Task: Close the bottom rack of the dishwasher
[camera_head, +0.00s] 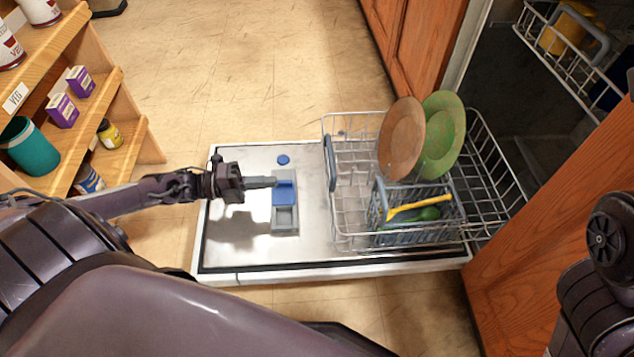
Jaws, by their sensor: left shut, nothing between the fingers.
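The dishwasher door (250,255) is folded down flat in front of me. The bottom rack (345,235) is a wire rack pulled out over the right part of the door, with a grey handle (329,162) on its left front edge. It holds a brown plate (401,140), a green plate (441,134) and a cutlery basket (412,232) with yellow and green utensils. My left gripper (268,182) is shut and empty above the door, left of the handle and apart from it. It is over the detergent dispenser (285,215). My right gripper is not visible; only part of my right arm shows.
The top rack (570,55) holds a yellow item at the upper right. Wooden cabinet panels (550,215) flank the dishwasher opening. A wooden shelf (110,95) with cans and boxes stands at the left. Open floor (260,70) lies beyond the door.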

